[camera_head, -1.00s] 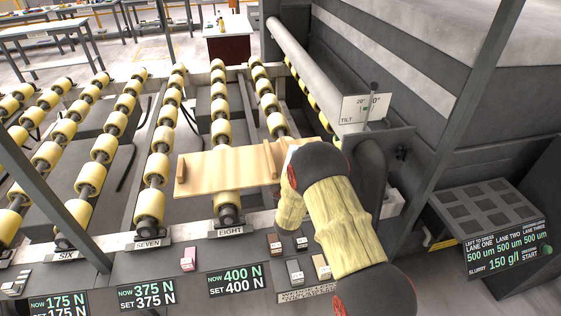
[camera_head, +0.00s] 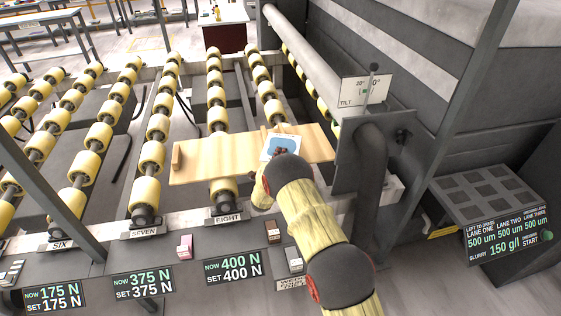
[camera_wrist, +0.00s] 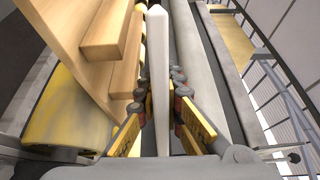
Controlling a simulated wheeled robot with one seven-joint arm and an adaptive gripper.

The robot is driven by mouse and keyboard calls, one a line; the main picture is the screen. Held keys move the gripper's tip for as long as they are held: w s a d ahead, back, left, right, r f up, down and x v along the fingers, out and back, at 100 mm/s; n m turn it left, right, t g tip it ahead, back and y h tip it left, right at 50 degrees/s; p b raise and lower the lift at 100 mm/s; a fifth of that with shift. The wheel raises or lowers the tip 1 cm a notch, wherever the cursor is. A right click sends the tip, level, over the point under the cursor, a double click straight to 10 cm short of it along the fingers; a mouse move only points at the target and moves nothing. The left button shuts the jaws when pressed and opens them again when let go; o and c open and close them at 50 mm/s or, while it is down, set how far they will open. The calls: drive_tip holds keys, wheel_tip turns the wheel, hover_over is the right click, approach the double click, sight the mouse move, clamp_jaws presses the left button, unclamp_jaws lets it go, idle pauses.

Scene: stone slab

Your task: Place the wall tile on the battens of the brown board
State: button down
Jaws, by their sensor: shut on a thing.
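The wall tile (camera_head: 270,155) is a white piece with a blue patch; in the head view it shows over the right half of the brown board (camera_head: 215,168). One batten (camera_head: 176,157) stands at the board's left end and another (camera_head: 264,134) just left of the tile. My gripper (camera_head: 281,151) is shut on the tile. In the wrist view my gripper (camera_wrist: 160,85) has its fingers on both sides of the tile (camera_wrist: 157,40), seen edge-on. The board (camera_wrist: 70,25) and its battens (camera_wrist: 108,28) show left of it, with a gap between. My wrist hides part of the tile.
The board lies across the yellow rollers (camera_head: 220,118). A grey post and pipe with a tilt sign (camera_head: 362,90) stand close right of the board. Small blocks (camera_head: 273,231) and force displays (camera_head: 233,267) are on the front ledge.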

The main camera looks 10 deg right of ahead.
drive_tip(key=shift+w+f+b, duration=0.1)
drive_tip(key=shift+f+b, duration=0.4)
drive_tip(key=shift+f, duration=1.05)
drive_tip(key=shift+f, duration=0.1)
drive_tip(key=c, duration=2)
unclamp_jaws()
drive_tip(key=shift+f, duration=0.1)
drive_tip(key=shift+o, duration=0.4)
